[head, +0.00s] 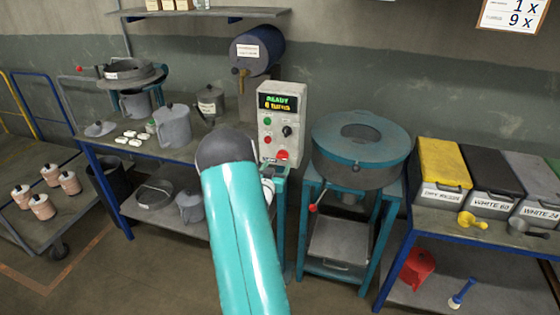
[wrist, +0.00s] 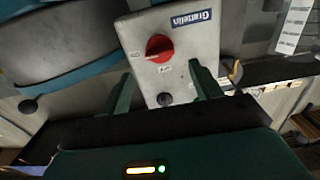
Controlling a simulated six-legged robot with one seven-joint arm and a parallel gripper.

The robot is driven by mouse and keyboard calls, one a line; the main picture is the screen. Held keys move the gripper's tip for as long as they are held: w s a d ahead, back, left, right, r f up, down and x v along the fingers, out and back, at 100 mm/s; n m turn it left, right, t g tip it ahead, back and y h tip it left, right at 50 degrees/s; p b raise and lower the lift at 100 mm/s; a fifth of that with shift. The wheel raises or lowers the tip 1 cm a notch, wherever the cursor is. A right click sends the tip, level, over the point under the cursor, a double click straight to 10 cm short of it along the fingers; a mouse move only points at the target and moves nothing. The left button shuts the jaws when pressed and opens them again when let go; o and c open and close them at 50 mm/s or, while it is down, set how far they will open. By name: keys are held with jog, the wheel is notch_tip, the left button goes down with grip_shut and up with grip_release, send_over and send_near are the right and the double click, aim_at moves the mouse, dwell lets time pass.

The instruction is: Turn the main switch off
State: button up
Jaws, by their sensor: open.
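The grey control box (head: 285,115) stands on the back bench, its lit display reading READY above a second line. Low on its face is a red rotary switch (head: 282,155), the likely main switch. In the wrist view the red switch (wrist: 159,48) shows clearly, with a pale mark pointing left, beside a blue name label (wrist: 192,19). My gripper (wrist: 160,75) is open, its two green fingers apart on either side of the panel, with the red switch lying between and beyond the tips. In the head view my arm partly hides the gripper (head: 274,172).
A black knob (head: 287,131) and a green button (head: 267,121) sit higher on the box. A teal round machine (head: 361,135) stands close to the right. A grey jug (head: 173,125) is on the bench at left.

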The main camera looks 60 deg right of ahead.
aim_at(281, 157)
jog(key=d, duration=0.3)
jog(key=w+d, duration=0.1)
jog(key=d, duration=0.1)
jog(key=shift+c, duration=0.2)
jog(key=c, duration=0.9)
